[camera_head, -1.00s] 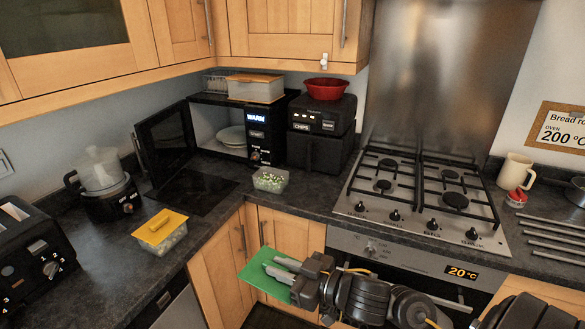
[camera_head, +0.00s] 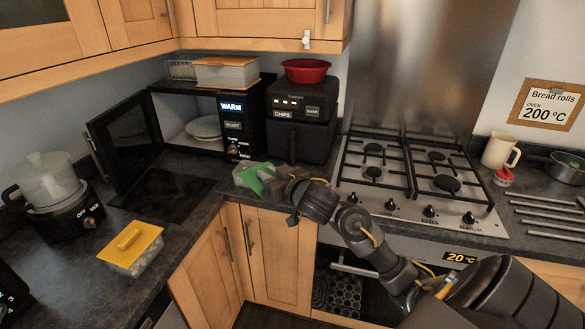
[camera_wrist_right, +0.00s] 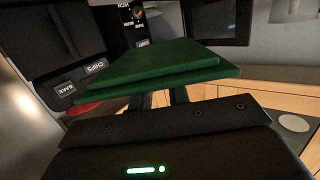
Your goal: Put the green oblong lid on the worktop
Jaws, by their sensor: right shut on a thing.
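The green oblong lid (camera_head: 249,179) is held in my right gripper (camera_head: 270,176), which is shut on it. The lid is above the worktop (camera_head: 60,275) near the inner corner, in front of the microwave, and overlaps an open clear tub (camera_head: 241,172) in the head view. I cannot tell whether lid and tub touch. In the right wrist view the lid (camera_wrist_right: 160,65) fills the upper middle, seen as a dark green slab between the fingers. The tub's contents are mostly hidden. My left gripper is not in view.
The microwave (camera_head: 230,125) stands open, its door (camera_head: 125,140) swung left. An air fryer (camera_head: 300,120) is behind my gripper and a gas hob (camera_head: 420,180) to the right. A yellow-lidded tub (camera_head: 130,250) and a food processor (camera_head: 55,195) are on the left worktop.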

